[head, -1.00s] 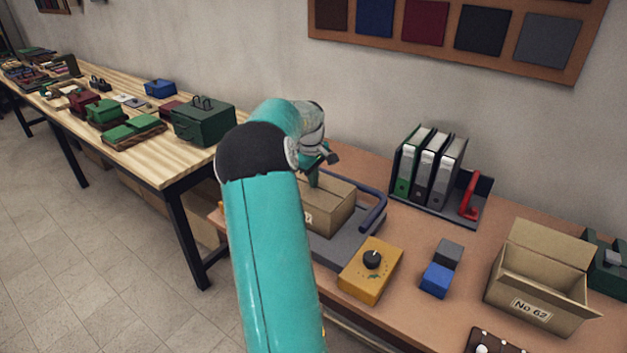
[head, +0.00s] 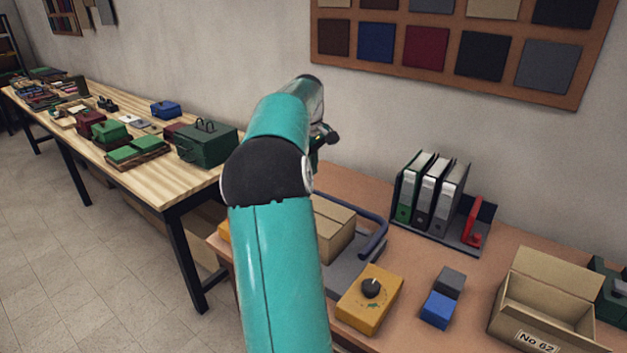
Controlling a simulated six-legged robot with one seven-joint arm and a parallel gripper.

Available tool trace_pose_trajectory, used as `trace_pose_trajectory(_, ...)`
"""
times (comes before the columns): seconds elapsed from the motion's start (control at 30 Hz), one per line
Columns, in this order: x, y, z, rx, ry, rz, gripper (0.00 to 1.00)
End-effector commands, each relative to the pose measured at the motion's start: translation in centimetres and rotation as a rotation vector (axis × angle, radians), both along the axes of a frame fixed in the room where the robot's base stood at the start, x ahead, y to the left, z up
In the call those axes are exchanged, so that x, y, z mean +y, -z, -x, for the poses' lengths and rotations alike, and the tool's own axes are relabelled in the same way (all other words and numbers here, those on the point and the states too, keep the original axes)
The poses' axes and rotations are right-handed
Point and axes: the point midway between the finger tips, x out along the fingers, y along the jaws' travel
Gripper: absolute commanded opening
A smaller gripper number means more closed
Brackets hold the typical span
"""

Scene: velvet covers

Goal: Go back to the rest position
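My gripper (head: 324,138) shows only in part behind my teal arm, above the far edge of the brown table (head: 405,285). Its fingers are too hidden and small to tell open from shut. A closed cardboard box (head: 338,238) sits below it on a grey plate (head: 358,268) with a blue-grey curved handle (head: 377,240). My gripper is apart from the box. My arm hides the left part of the box.
A yellow control box (head: 369,300), a blue block (head: 438,311), a grey block (head: 450,281), binders (head: 431,190) and an open carton (head: 545,305) stand on the brown table. A wooden table (head: 165,165) with green boxes is at left. A swatch board (head: 455,45) hangs behind.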

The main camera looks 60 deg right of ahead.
Motion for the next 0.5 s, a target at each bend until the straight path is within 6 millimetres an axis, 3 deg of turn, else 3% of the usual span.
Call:
trace_pose_trajectory(0.37,-0.1,-0.8,0.1,0.001,0.000,-0.001,0.00)
trace_pose_trajectory(0.5,1.1,-1.3,-0.7,-0.016,-0.001,0.001,0.00)
